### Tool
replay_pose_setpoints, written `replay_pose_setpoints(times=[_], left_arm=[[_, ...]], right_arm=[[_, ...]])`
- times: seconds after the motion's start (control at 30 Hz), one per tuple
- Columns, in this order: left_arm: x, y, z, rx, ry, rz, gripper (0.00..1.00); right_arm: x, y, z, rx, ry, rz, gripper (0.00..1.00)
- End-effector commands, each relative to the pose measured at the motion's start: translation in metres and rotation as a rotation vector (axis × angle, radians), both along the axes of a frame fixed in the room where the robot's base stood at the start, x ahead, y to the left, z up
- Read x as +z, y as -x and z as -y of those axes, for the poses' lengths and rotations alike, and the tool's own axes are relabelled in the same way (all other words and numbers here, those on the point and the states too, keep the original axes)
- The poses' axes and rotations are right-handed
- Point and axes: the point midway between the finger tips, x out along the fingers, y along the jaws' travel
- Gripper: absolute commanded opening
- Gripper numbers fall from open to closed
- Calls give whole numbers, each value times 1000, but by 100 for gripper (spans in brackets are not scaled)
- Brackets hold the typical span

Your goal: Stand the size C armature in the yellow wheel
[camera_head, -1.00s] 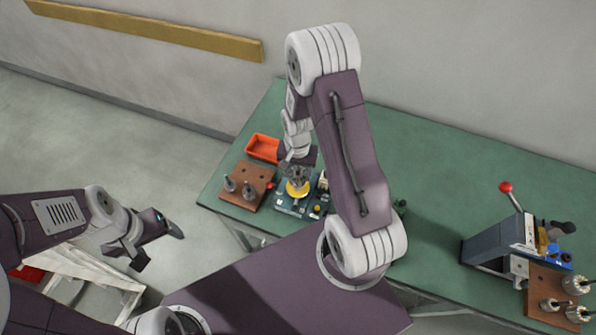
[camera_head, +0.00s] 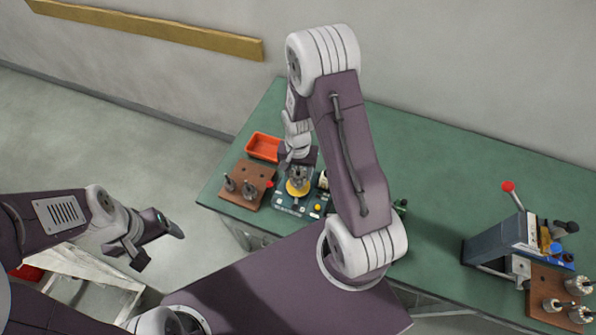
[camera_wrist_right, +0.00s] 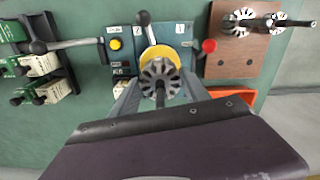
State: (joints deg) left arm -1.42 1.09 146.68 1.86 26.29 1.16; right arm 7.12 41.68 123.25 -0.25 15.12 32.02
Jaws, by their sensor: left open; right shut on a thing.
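The yellow wheel (camera_head: 297,189) sits on a dark blue winding fixture (camera_head: 288,204) at the left part of the green table. My right gripper (camera_wrist_right: 160,92) is shut on a grey slotted armature (camera_wrist_right: 160,72) with a shaft. The armature is right at the yellow wheel (camera_wrist_right: 163,51), which shows behind it in the right wrist view. I cannot tell whether its shaft is seated in the wheel. In the head view the armature (camera_head: 299,174) looks upright above the wheel, partly hidden by my right wrist. My left gripper (camera_head: 158,246) is open and empty, off the table's left side.
A brown block (camera_head: 238,193) with two armatures stands left of the fixture, and an orange tray (camera_head: 263,147) behind it. A red-knobbed lever machine (camera_head: 495,242) and another brown block (camera_head: 545,317) with several armatures are at the right. The table's middle is mostly clear.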

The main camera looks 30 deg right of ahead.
Motion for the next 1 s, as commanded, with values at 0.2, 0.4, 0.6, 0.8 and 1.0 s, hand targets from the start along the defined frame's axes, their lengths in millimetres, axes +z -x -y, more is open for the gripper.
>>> replay_pose_setpoints(times=[0.2, 0.4, 0.6, 0.8, 1.0], left_arm=[[-5, 0, 0, 0, 0, 0, 76], [-9, 0, 0, 0, 0, 0, 76], [-13, 0, 0, 0, 0, 0, 76], [-16, 0, 0, 0, 0, 0, 76], [-15, 0, 0, 0, 0, 0, 76]], right_arm=[[-6, 0, 0, 0, 0, 1, 0], [-12, 0, 0, 0, 0, 1, 0], [-17, 0, 0, 0, 0, 1, 0], [-20, 0, 0, 0, 0, 1, 0], [-19, 0, 0, 0, 0, 1, 0]])
